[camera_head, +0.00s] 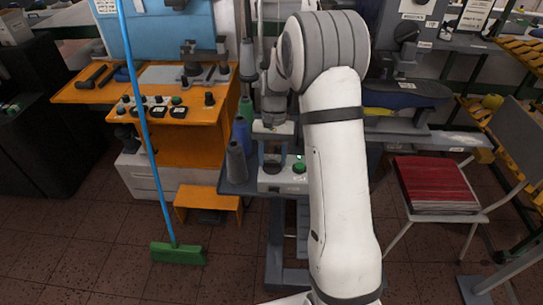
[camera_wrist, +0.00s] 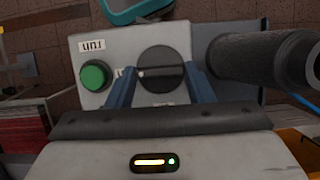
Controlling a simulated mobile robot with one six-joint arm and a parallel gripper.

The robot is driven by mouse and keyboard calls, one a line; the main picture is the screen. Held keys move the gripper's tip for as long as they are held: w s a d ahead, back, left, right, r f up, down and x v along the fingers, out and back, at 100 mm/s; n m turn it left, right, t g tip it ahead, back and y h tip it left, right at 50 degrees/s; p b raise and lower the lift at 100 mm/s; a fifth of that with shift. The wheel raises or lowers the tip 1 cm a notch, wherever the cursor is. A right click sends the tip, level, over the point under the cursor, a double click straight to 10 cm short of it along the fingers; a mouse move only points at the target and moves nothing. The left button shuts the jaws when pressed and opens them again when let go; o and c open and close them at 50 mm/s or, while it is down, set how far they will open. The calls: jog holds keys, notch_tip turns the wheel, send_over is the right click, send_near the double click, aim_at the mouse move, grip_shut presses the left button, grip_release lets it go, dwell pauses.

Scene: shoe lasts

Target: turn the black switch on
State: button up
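The black switch (camera_wrist: 160,69) is a round dark knob on the face of a light grey control box (camera_wrist: 123,44) in the wrist view. A green round button (camera_wrist: 95,75) sits left of it. My gripper (camera_wrist: 161,74) is open, with one blue finger on each side of the switch; I cannot tell whether they touch it. In the head view my gripper (camera_head: 273,148) points down over the control box (camera_head: 283,184), beside the green button (camera_head: 299,167). The switch is hidden there. Small markings by the knob are partly covered by a finger.
Dark cones (camera_head: 236,161) stand left of the box, and one dark cylinder (camera_wrist: 265,58) is close on the right in the wrist view. A blue-handled green broom (camera_head: 178,253) stands left. A chair with a red stack (camera_head: 434,184) is right. Tiled floor in front is open.

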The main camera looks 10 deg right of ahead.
jog(key=o, duration=0.5)
jog(key=shift+c, duration=0.2)
jog(key=a+v, duration=0.1)
jog(key=v, duration=0.6)
jog(key=shift+w+d+r+b, duration=0.2)
jog(key=shift+d+r+b, duration=0.15)
jog(key=shift+d, duration=0.2)
jog(key=s+a+r+n+t, duration=0.1)
jog(key=s+r+t, duration=0.1)
jog(key=s+r, duration=0.3)
jog(key=s+r+n+t, duration=0.1)
jog(key=s+r+t, duration=0.15)
jog(key=s, duration=0.55)
jog(key=s+n+t+h, duration=0.1)
jog(key=s+t, duration=0.1)
jog(key=s, duration=1)
jog(key=shift+s+a+f+n+t, duration=0.3)
jog(key=shift+f+n+t, duration=0.1)
jog(key=shift+f, duration=0.1)
